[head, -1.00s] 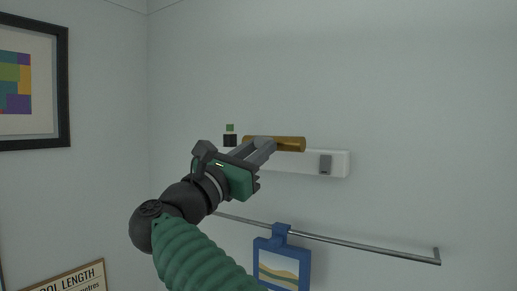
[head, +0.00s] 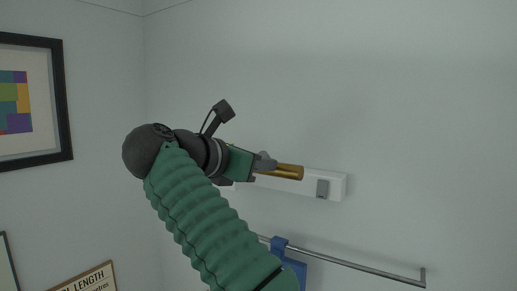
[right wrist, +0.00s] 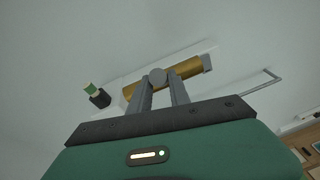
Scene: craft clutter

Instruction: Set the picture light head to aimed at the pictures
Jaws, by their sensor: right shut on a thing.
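The picture light head is a brass cylinder (head: 290,172) on a white wall mount (head: 336,186); its left part is hidden by my gripper in the head view. The brass head also shows in the right wrist view (right wrist: 187,71), between and behind my fingers. My right gripper (head: 266,162) is shut on the head, reaching it from the left at about its own height. In the right wrist view the fingertips (right wrist: 158,78) meet a grey round part in front of the brass. My left gripper is out of view.
A metal rail (head: 360,266) runs along the wall below the light. A grey switch (head: 322,188) is on the mount. A black-framed picture (head: 66,110) hangs left. The wall at right is clear.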

